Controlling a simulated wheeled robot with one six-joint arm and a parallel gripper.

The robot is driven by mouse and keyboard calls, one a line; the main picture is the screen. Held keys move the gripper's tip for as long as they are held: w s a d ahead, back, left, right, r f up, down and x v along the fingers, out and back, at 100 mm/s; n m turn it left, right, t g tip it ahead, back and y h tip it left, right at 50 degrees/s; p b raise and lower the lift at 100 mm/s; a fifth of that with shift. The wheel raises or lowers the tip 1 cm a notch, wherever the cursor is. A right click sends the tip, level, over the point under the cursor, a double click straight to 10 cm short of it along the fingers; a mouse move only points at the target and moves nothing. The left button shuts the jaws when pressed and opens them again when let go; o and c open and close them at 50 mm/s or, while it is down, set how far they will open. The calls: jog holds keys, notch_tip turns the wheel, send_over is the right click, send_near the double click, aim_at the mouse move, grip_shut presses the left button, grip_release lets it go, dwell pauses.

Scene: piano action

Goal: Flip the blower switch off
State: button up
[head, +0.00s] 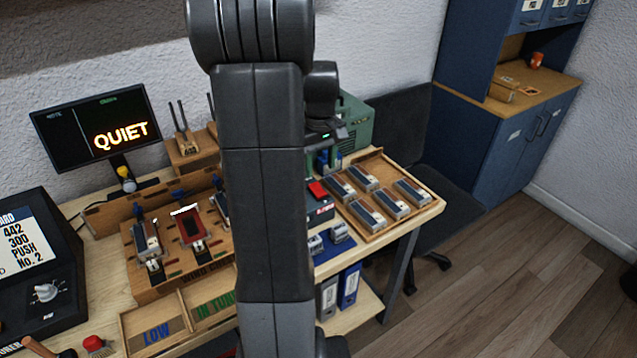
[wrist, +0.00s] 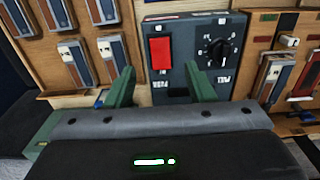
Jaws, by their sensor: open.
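A red rocker switch (wrist: 161,53) sits on a dark grey control box (wrist: 180,25) in the wrist view. A black knob (wrist: 219,50) is to its right on the same box. Labels below them are too small to read surely. In the head view the red switch (head: 318,189) shows just right of my arm. My gripper (wrist: 159,72) is open and empty, its green fingers spread below and to either side of the switch in the picture. I cannot tell whether the fingers touch the box.
A wooden tray (head: 428,212) of grey blocks lies right of the switch. A wooden rack (head: 150,295) with several reed-like pieces is left of my arm. A monitor (head: 90,125) reads QUIET. My arm hides the bench's middle.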

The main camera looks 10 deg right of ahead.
aim_at(320, 192)
notch_tip(320, 192, down, 7)
jog(key=shift+f, duration=0.1)
dwell(0.3)
